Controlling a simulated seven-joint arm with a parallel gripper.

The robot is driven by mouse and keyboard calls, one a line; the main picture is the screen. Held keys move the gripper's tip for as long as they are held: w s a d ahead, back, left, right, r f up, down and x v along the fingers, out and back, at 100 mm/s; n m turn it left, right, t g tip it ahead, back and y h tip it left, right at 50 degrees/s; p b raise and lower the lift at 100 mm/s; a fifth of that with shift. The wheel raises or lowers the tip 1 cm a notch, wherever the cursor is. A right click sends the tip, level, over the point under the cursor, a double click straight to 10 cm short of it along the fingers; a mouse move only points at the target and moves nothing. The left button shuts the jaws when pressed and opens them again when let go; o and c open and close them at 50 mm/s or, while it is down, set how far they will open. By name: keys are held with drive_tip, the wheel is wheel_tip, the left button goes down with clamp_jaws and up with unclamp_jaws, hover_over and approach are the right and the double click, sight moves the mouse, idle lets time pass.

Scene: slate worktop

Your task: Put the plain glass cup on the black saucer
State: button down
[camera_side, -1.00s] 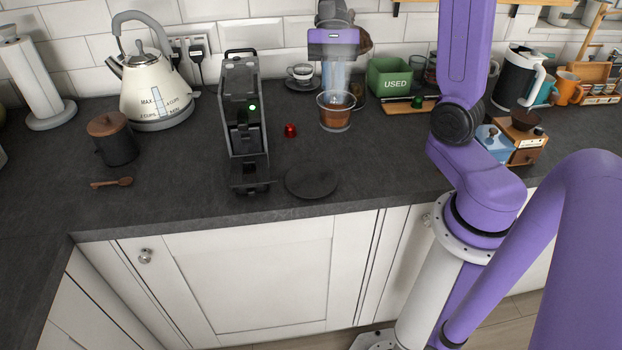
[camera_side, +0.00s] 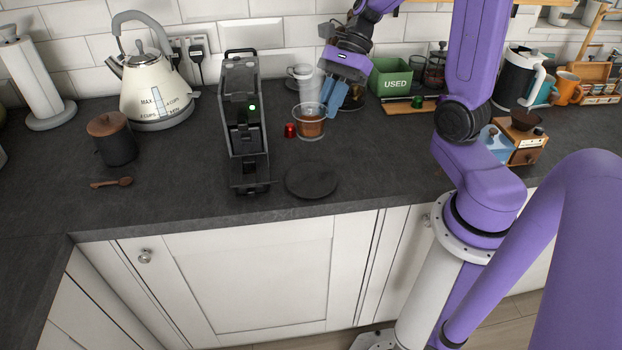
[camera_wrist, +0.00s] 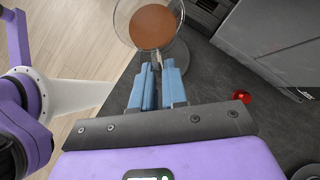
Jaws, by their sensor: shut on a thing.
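The plain glass cup (camera_side: 309,124) holds brown liquid and looks close to upright.
A red capsule (camera_side: 290,130) lies just left of the cup; it also shows in the wrist view (camera_wrist: 243,96). A dark coffee machine (camera_side: 245,130) stands left of the saucer. Another glass cup (camera_side: 301,74) is behind. A green "USED" box (camera_side: 391,79) stands at the back right.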

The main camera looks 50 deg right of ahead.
approach(319, 173)
drive_tip(key=shift+x, duration=2.25)
drive_tip(key=c, duration=1.2)
unclamp_jaws()
drive_tip(key=shift+f, duration=0.1)
drive_tip(key=shift+o, duration=0.2)
drive_tip(key=v, duration=1.2)
drive_tip(key=s+a+r+n+h, duration=0.1)
drive_tip(key=s+a+n+h, duration=0.2)
drive_tip(key=s+a+n, duration=0.4)
drive_tip(key=s+a+n+h, duration=0.4)
drive_tip(key=s+a+n, duration=0.4)
drive_tip(key=n, duration=1.6)
drive_tip(key=shift+s+a+r, duration=0.25)
drive_tip(key=shift+s+r, duration=0.1)
drive_tip(key=shift+s, duration=0.95)
